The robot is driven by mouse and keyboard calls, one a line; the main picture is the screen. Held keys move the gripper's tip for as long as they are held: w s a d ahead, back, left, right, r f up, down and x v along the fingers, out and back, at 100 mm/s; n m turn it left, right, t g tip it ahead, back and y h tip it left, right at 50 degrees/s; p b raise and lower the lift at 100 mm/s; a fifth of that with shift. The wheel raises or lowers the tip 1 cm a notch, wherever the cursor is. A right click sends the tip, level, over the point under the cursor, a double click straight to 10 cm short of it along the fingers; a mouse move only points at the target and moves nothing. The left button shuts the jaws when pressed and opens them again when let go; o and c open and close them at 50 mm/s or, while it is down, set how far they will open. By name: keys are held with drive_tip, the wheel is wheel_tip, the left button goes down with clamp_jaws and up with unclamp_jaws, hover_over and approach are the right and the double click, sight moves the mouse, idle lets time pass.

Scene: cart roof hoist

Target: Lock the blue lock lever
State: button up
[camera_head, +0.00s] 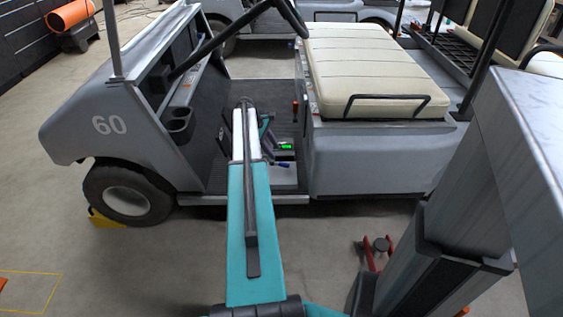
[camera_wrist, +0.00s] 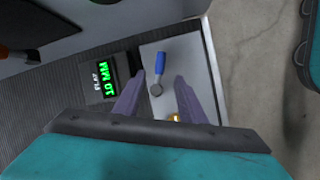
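The blue lock lever (camera_wrist: 159,64) shows in the wrist view, with a blue grip and a round grey pivot end on a pale plate (camera_wrist: 197,60). In the head view it is a small blue piece (camera_head: 283,164) on the cart floor. My gripper (camera_wrist: 160,77) is open, with its two fingers apart. The lever appears between the fingertips in the picture; I see no contact, and the height gap cannot be told. In the head view my arm reaches into the cart's footwell and largely hides the gripper. A brass-coloured piece (camera_wrist: 173,118) is partly hidden by my gripper.
A display with green characters (camera_wrist: 107,77) sits left of the lever. The grey cart (camera_head: 370,160) has a cream seat (camera_head: 365,65), a steering wheel (camera_head: 293,15) and a dark ribbed floor (camera_wrist: 65,100). Concrete floor lies outside.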

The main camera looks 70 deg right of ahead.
sight(282, 163)
drive_tip(key=b+x, duration=0.1)
drive_tip(key=x, duration=0.7)
drive_tip(key=shift+s+f, duration=0.15)
drive_tip(key=shift+f, duration=0.1)
